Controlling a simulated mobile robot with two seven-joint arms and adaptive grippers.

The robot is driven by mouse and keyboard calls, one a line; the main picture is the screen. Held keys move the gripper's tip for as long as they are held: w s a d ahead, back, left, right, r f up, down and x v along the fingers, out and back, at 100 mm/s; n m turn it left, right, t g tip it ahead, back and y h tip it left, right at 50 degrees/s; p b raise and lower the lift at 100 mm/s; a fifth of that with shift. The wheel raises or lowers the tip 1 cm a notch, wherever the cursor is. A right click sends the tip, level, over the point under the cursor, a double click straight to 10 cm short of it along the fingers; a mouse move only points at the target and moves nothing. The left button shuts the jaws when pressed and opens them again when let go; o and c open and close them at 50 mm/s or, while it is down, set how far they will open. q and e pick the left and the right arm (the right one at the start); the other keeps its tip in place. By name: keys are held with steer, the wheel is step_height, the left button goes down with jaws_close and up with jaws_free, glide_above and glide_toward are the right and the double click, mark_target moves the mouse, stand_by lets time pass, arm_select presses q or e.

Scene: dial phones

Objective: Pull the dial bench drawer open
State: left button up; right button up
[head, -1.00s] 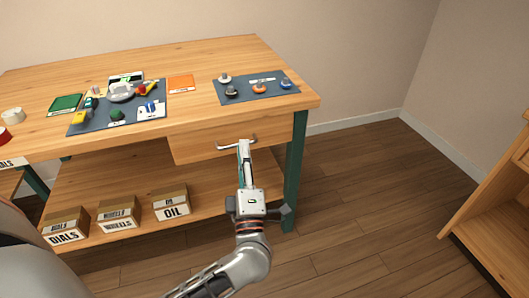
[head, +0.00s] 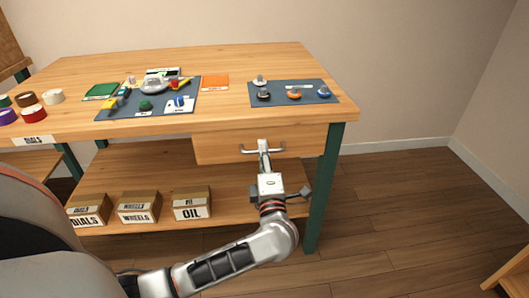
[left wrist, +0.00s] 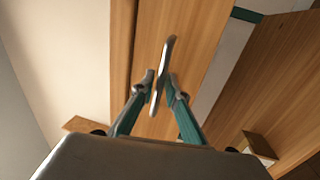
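The dial bench (head: 160,65) is a wooden workbench with green legs. Its drawer (head: 218,146) sits under the right part of the top and looks shut or nearly so. A silver bar handle (head: 277,150) runs across its front. My left gripper (head: 263,146) is at the middle of this handle. In the left wrist view, the left gripper's green fingers (left wrist: 161,80) lean inward with their tips close on either side of the handle (left wrist: 167,49). They look closed on the bar, though the exact contact is hard to see. My right gripper is out of view.
Dark mats with dial parts (head: 292,101) and tools lie on the bench top. Tape rolls (head: 32,114) stand at far left. Boxes labelled DIALS, WHEELS and OIL (head: 191,213) are on the lower shelf.

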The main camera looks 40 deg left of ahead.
arm_select(q)
steer(key=shift+c, duration=0.4)
jaws_close()
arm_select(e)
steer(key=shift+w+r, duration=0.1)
